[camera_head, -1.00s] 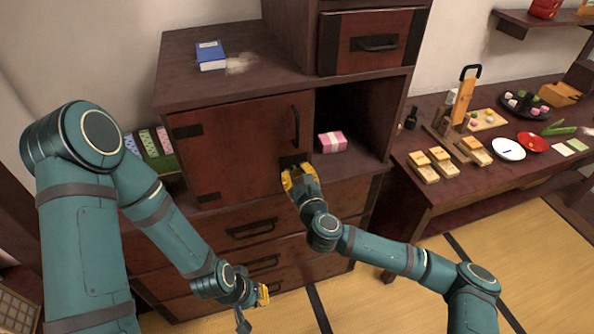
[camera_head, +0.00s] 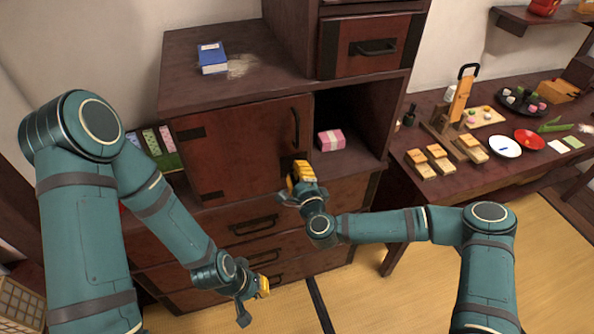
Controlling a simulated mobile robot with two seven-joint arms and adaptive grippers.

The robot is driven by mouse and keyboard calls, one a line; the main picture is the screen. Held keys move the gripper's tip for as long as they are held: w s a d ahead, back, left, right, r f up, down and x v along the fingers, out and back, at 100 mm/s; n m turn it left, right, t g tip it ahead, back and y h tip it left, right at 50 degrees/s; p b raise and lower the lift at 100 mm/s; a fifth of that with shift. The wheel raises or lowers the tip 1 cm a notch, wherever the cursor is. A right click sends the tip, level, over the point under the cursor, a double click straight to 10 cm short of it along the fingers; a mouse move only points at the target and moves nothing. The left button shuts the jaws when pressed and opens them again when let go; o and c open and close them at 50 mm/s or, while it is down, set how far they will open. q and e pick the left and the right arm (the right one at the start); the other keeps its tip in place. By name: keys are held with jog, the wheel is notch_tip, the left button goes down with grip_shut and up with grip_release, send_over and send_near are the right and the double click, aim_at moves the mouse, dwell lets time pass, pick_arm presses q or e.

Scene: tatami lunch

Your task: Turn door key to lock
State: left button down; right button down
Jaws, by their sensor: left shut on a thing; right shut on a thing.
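The cabinet door (camera_head: 238,150) is reddish brown, with a dark vertical handle (camera_head: 295,128) near its right edge, and looks closed. My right gripper (camera_head: 300,175), with yellow fingers, is at the door's lower right corner, below the handle. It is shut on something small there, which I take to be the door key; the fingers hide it. My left gripper (camera_head: 262,287) is low in front of the drawers, away from the door. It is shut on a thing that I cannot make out.
A pink box (camera_head: 332,140) sits in the open compartment right of the door. Drawers (camera_head: 254,226) are below. A side table (camera_head: 412,133) with food and plates stands to the right.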

pick_arm(q)
jog(key=shift+w+r, duration=0.1)
jog(key=shift+r, duration=0.05)
pick_arm(e)
jog(key=n, duration=0.4)
dwell(0.4)
jog(key=c, duration=0.7)
grip_release()
jog(key=shift+s+d, duration=0.1)
jog(key=shift+s, duration=0.15)
jog(key=shift+o, duration=0.4)
jog(key=s, duration=0.1)
jog(key=s+f, duration=0.1)
jog(key=s, duration=0.1)
jog(key=shift+s+d+f, duration=0.3)
jog(key=shift+s+f, duration=0.05)
jog(key=shift+s, duration=0.05)
jog(key=r+v, duration=0.1)
jog(key=v, duration=0.6)
jog(key=shift+s+d+r, duration=0.2)
jog(key=shift+d+r, duration=0.15)
jog(key=shift+r, duration=0.05)
